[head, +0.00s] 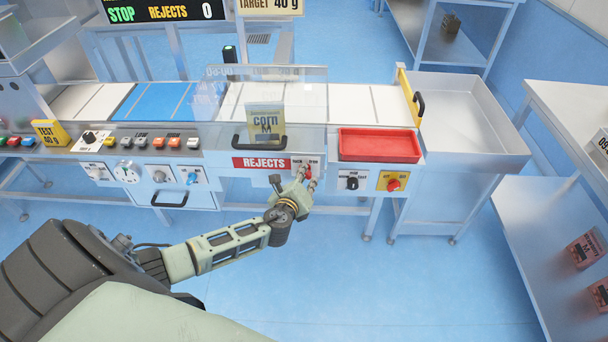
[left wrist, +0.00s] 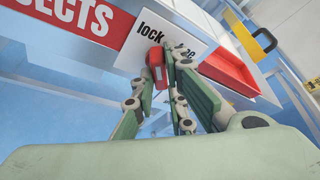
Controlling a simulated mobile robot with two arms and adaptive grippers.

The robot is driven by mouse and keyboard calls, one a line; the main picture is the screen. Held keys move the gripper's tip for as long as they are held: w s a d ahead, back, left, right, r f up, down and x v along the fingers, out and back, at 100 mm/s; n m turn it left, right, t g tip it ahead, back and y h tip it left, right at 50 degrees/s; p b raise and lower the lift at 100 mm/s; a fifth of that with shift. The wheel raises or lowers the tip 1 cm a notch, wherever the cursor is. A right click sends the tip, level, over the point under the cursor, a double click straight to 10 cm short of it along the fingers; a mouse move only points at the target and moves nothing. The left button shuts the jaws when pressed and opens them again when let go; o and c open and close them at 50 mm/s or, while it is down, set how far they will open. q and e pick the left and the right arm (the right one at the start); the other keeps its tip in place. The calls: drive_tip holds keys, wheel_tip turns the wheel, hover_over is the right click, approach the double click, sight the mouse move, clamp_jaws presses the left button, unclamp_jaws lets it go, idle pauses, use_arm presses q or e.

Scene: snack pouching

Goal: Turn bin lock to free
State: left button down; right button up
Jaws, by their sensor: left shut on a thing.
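The bin lock is a small red knob (left wrist: 156,62) on a white plate (left wrist: 135,50) beside the red REJECTS sign. "lock" is printed at the plate's left, and my finger partly hides the word at its right. My left gripper (head: 309,180) is at the panel front, just right of the REJECTS sign (head: 261,163). In the left wrist view its fingers stand on both sides of the red knob, shut on it. The knob's exact pointing is hard to tell. The clear-covered rejects bin (head: 300,100) above holds a corn pouch (head: 265,122). My right gripper is out of view.
A red tray (head: 380,145) sits right of the bin. A black knob (head: 351,183) and a red button on yellow (head: 393,185) are below it. Several buttons and dials line the panel's left. The blue floor in front looks clear.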

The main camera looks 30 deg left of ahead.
use_arm(q)
drive_tip(key=m+g+y+p, duration=0.1)
drive_tip(key=p, duration=0.2)
drive_tip(key=m+p, duration=0.2)
drive_tip(key=p, duration=0.1)
drive_tip(key=shift+d+r+m+g+y, duration=0.15)
drive_tip(key=shift+r+m+g+y, duration=0.15)
drive_tip(key=shift+g+y, duration=0.1)
drive_tip(key=shift+w+f+m+g+y+p, duration=0.1)
drive_tip(key=shift+m+g+y+p, duration=0.3)
drive_tip(key=shift+m+y+p, duration=0.6)
drive_tip(key=shift+m+p, duration=0.1)
drive_tip(key=shift+m, duration=0.4)
drive_tip(key=shift+f+m+g+y, duration=0.15)
drive_tip(key=shift+m+g+y, duration=0.35)
drive_tip(key=shift+m, duration=0.4)
drive_tip(key=m+y, duration=0.1)
drive_tip(key=m, duration=0.2)
drive_tip(key=shift+d+y+b, duration=0.1)
drive_tip(key=shift+y+b, duration=0.2)
drive_tip(key=shift+y, duration=0.1)
drive_tip(key=c, duration=1.8)
unclamp_jaws()
drive_tip(key=shift+o, duration=0.2)
